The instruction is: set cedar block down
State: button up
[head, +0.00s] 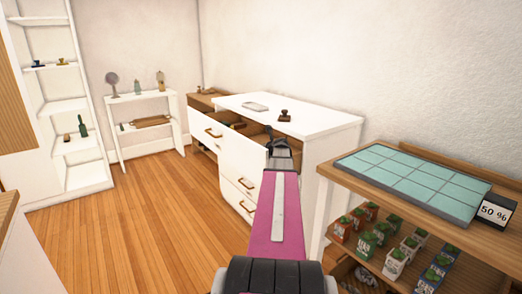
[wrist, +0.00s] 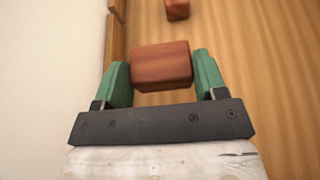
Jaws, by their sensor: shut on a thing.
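The cedar block (wrist: 161,66), reddish brown, is between the green fingers of my gripper (wrist: 162,70) in the wrist view. My gripper is shut on it. A wood-grained surface (wrist: 235,45) lies beneath it; the gap between them is hard to judge. A second, similar reddish block (wrist: 177,9) lies on that surface, cut by the top edge of the picture. In the head view my gripper (head: 272,137) is over the open top drawer (head: 213,131) of a white dresser (head: 325,121). The held block cannot be made out there.
A dark stamp-like object (head: 285,115) and a pale flat item (head: 255,106) are on the dresser top. At right is a wooden table (head: 334,172) with a teal tiled panel (head: 410,183) and a "50 %" sign (head: 494,212). Open wood floor (head: 130,220) lies left.

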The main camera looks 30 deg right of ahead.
jog(key=shift+f, duration=0.45)
jog(key=o, duration=0.9)
jog(key=shift+o, duration=0.2)
jog(key=shift+r, duration=0.1)
jog(key=shift+r, duration=0.2)
jog(key=v, duration=1.2)
jog(key=shift+r, duration=0.25)
